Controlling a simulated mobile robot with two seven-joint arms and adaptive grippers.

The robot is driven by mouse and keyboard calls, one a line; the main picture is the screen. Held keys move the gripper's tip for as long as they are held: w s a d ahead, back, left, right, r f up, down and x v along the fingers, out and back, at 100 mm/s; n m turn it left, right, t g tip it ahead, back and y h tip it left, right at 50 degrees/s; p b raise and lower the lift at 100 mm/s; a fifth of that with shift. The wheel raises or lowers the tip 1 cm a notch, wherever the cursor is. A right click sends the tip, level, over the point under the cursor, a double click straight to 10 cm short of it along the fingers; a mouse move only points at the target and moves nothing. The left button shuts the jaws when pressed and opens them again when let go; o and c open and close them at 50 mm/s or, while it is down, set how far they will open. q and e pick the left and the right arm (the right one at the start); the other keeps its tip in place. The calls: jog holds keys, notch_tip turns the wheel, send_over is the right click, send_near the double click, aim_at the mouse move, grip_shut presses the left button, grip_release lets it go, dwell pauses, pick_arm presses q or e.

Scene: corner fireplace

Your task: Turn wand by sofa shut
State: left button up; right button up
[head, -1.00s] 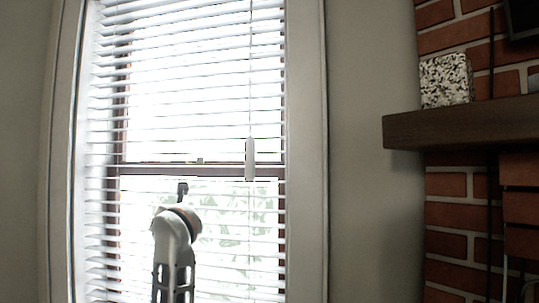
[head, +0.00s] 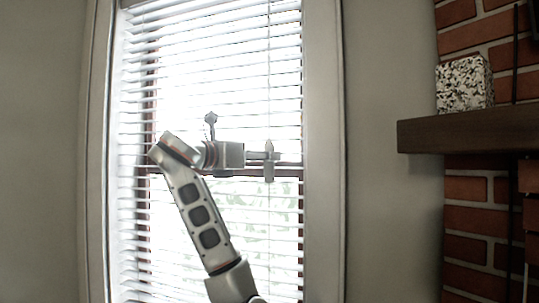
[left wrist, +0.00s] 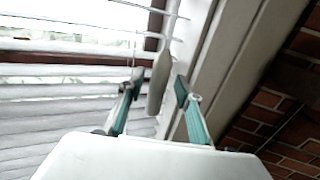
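The wand is a pale, slim handle (head: 269,173) hanging on a cord in front of the window blind (head: 215,75). In the left wrist view the wand (left wrist: 159,76) hangs between the two fingertips of my left gripper (left wrist: 157,90), with gaps showing beside it. The fingers are apart and not closed on it. In the head view my left gripper (head: 268,157) points right and its tips overlap the wand. The blind's slats are tilted open and bright light comes through. My right gripper and the sofa are not in view.
The white window frame (head: 325,150) stands just right of the wand. Further right are a dark wood mantel (head: 465,131) with a speckled box (head: 464,84) on it and a brick fireplace (head: 470,226). Plain wall lies between the frame and the mantel.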

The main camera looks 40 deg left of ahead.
pick_arm(q)
jog(key=shift+w, duration=1.15)
grip_shut()
